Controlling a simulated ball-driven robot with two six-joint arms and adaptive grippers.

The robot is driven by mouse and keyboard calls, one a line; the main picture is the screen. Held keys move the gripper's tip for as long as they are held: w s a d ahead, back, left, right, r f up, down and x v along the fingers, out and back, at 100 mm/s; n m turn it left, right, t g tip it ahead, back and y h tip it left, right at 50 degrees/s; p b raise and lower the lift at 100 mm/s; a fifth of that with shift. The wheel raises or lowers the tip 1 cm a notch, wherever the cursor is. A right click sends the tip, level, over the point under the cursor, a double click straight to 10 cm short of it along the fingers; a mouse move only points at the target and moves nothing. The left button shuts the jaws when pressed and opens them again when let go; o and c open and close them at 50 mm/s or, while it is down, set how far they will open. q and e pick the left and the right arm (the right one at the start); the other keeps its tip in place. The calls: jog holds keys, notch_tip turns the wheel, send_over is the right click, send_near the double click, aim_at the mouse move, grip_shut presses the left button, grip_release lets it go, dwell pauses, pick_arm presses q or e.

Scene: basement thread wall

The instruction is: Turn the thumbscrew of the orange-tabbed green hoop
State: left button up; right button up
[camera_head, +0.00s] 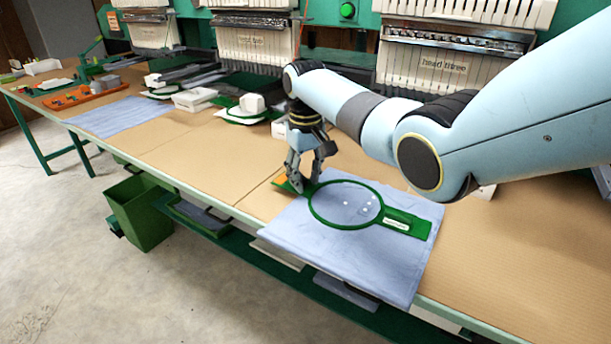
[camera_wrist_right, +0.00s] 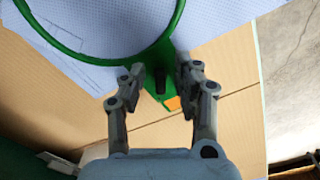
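The green hoop (camera_head: 311,213) lies on a blue-grey cloth (camera_head: 298,240) near the front edge of the bench. In the right wrist view, the hoop (camera_wrist_right: 86,54) crosses the top left, and its green bracket runs down between my fingers. A dark thumbscrew (camera_wrist_right: 160,80) stands at this bracket, with an orange tab (camera_wrist_right: 173,103) just beyond it. My right gripper (camera_head: 305,181) points down at the hoop's left end. In the wrist view its fingers (camera_wrist_right: 160,72) are open, one each side of the thumbscrew, with gaps showing. My left gripper is not in view.
A labelled green plate (camera_head: 421,228) extends from the hoop's right side. White machine heads (camera_head: 455,64) line the back. Another cloth (camera_head: 118,116) and an orange tray (camera_head: 85,97) lie far left. A green bin (camera_head: 140,215) stands below the bench.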

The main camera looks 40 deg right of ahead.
grip_shut()
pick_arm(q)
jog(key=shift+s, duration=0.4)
